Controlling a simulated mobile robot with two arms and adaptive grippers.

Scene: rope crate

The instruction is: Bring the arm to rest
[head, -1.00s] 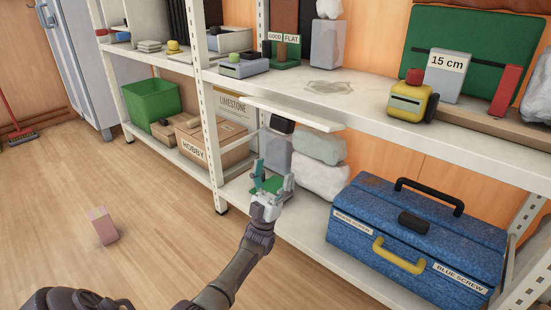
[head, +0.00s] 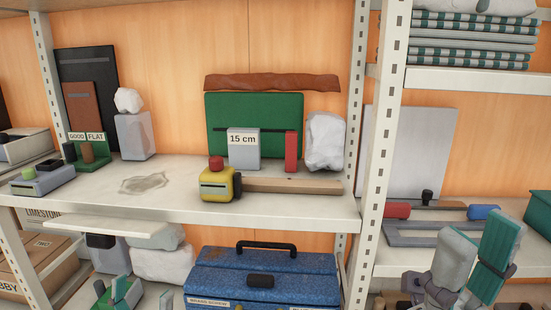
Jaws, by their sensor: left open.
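My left gripper (head: 143,290) shows at the bottom edge of the head view, left of the blue toolbox. Its teal finger and its grey finger stand apart with nothing between them, so it is open; the rest of that arm is below the picture. My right gripper (head: 477,245) shows at the lower right, in front of the right-hand shelf bay. Its grey and teal parts are close together and seen at an angle. I cannot tell whether it is open or shut, and its arm is cut off by the bottom edge.
The blue toolbox (head: 262,268) sits under the middle shelf (head: 290,213). A yellow tape measure (head: 219,185) stands on that shelf near its front edge. A perforated upright (head: 374,140) separates the bays. A grey frame (head: 420,232) lies behind my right gripper.

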